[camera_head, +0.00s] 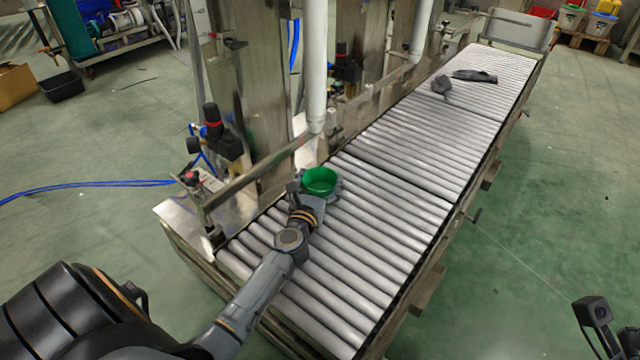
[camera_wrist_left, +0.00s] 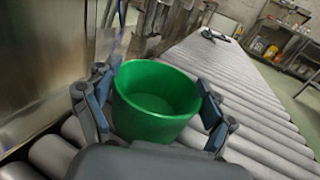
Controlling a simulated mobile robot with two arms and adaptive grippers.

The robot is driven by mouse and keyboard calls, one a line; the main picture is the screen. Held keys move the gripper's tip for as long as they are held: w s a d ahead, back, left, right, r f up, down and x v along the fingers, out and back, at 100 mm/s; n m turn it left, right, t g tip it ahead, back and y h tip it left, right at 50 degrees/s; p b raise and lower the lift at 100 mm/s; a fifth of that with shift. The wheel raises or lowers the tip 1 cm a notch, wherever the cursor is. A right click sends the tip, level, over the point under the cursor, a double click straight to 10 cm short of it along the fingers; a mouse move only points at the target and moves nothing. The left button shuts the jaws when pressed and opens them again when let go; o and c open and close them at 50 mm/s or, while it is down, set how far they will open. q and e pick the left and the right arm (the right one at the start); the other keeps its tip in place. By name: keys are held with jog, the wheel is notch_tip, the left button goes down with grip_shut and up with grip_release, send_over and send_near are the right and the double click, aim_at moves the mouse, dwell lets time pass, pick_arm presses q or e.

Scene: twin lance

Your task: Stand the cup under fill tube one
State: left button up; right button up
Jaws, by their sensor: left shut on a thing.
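The green cup (camera_head: 320,181) is upright over the near part of the roller conveyor. In the left wrist view the cup (camera_wrist_left: 155,102) looks empty. My left gripper (camera_wrist_left: 156,105) is shut on it, one finger on each side. Whether its base touches the rollers is hidden. The nearer white fill tube (camera_head: 316,70) hangs down, its lower end just above and behind the cup in the head view. A second white tube (camera_head: 421,30) hangs farther along. Which is tube one is not marked. Dark parts at the lower right edge look like my right gripper (camera_head: 610,330), cut off.
The roller conveyor (camera_head: 385,215) runs away to the upper right, mostly clear. Dark objects (camera_head: 475,76) lie on its far part. Steel posts and a rail (camera_head: 275,160) line its left side, close to my left gripper. Green floor lies on both sides.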

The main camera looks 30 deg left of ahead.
pick_arm(q)
jog(key=shift+r, duration=0.1)
jog(key=o, duration=0.7)
jog(key=shift+f, duration=0.2)
jog(key=o, duration=0.3)
jog(key=shift+o, duration=0.2)
